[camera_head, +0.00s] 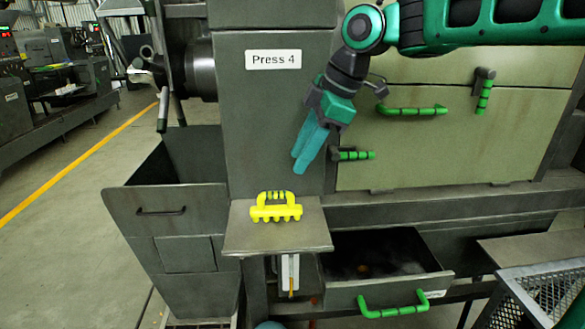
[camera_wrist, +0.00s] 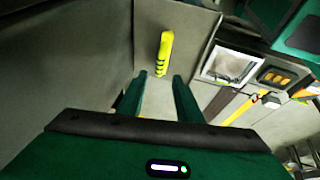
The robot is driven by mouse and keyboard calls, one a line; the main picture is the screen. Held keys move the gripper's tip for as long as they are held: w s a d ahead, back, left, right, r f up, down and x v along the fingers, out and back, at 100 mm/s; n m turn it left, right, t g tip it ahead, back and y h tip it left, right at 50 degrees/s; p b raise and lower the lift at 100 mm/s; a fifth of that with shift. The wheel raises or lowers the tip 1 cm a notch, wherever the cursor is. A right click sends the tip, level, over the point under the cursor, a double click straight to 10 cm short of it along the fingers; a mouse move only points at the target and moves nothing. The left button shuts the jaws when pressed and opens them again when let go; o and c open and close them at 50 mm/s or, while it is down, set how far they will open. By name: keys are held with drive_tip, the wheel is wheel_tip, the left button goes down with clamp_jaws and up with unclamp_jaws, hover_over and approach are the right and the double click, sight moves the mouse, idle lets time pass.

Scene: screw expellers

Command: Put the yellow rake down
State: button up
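The yellow rake (camera_head: 276,213) rests on a small metal shelf (camera_head: 280,239) on the front of Press 4, its looped handle toward the press and its toothed edge toward the front. In the wrist view the rake (camera_wrist: 166,52) shows beyond my fingertips, apart from them. My gripper (camera_head: 299,163) is empty, above the shelf and a little right of the rake, with its fingers pointing down. In the wrist view my gripper (camera_wrist: 159,76) has its two fingers spread with a clear gap between them.
An open drawer (camera_head: 391,291) with a green handle juts out below right of the shelf. An open-topped bin (camera_head: 165,198) stands at the left. Green-handled panels (camera_head: 440,145) are behind my arm. A mesh-sided cart (camera_head: 540,296) is at the lower right. The shelf is otherwise bare.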

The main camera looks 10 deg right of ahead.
drive_tip(key=shift+s+d+r, duration=0.1)
drive_tip(key=shift+d+r, duration=0.05)
drive_tip(key=shift+r, duration=0.2)
drive_tip(key=s+d+f+m+h, duration=0.1)
drive_tip(key=s+d+f+m, duration=0.1)
drive_tip(key=d+m, duration=0.3)
drive_tip(key=s+d+f+m+h, duration=0.1)
drive_tip(key=d+f+m, duration=0.15)
drive_tip(key=d, duration=0.55)
drive_tip(key=s+d+f+m+g+h, duration=0.1)
drive_tip(key=s+d+f+m, duration=0.5)
drive_tip(key=s, duration=0.6)
drive_tip(key=s+d+f+m+g+h, duration=0.1)
drive_tip(key=s+d+f+m, duration=0.6)
drive_tip(key=s+d+m, duration=0.4)
drive_tip(key=shift+s+d+f, duration=0.15)
drive_tip(key=shift+s+d, duration=0.25)
drive_tip(key=shift+d, duration=0.4)
drive_tip(key=shift+w+f, duration=0.2)
drive_tip(key=shift+w, duration=0.45)
